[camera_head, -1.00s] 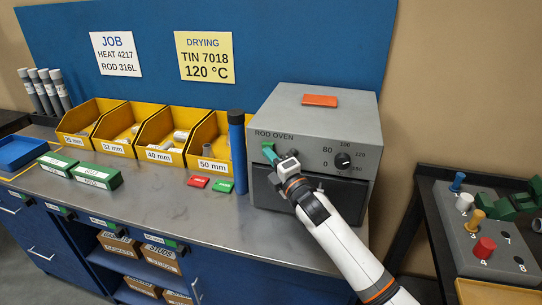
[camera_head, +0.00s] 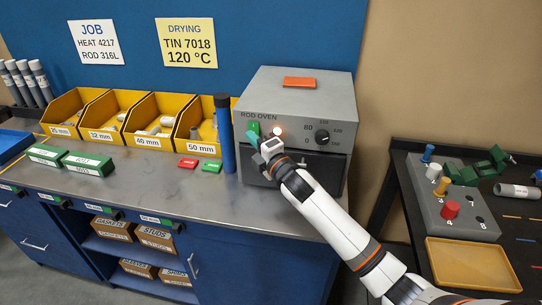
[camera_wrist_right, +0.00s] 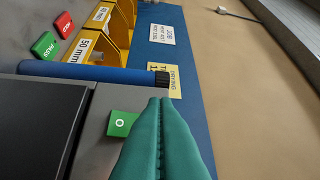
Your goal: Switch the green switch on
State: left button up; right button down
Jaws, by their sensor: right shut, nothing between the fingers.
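The green switch (camera_head: 254,128) is on the upper left of the front of the grey rod oven (camera_head: 299,92). It also shows in the right wrist view (camera_wrist_right: 121,123), with a white O mark on it. A small lamp (camera_head: 278,131) just right of the switch glows. My right gripper (camera_head: 253,141) is shut and empty, its teal fingertips at the switch's lower edge. In the right wrist view the shut fingers (camera_wrist_right: 160,100) cover part of the switch's side. I cannot tell whether they touch it. My left gripper is not in view.
A black dial (camera_head: 322,137) is right of the lamp. A blue tube with a dark cap (camera_head: 226,140) stands close left of the oven. Yellow bins (camera_head: 154,126) line the bench's back. A grey peg block (camera_head: 446,208) is on the right-hand table.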

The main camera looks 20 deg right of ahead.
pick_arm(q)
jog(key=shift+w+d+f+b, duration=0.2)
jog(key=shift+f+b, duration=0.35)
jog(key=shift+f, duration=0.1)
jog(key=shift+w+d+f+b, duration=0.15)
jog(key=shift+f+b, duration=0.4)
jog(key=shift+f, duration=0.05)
pick_arm(e)
jog(key=d+r+v, duration=0.1)
jog(key=v, duration=0.7)
jog(key=shift+r, duration=0.25)
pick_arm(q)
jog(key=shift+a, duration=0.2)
pick_arm(e)
jog(key=shift+s+r, duration=0.1)
jog(key=shift+s, duration=0.1)
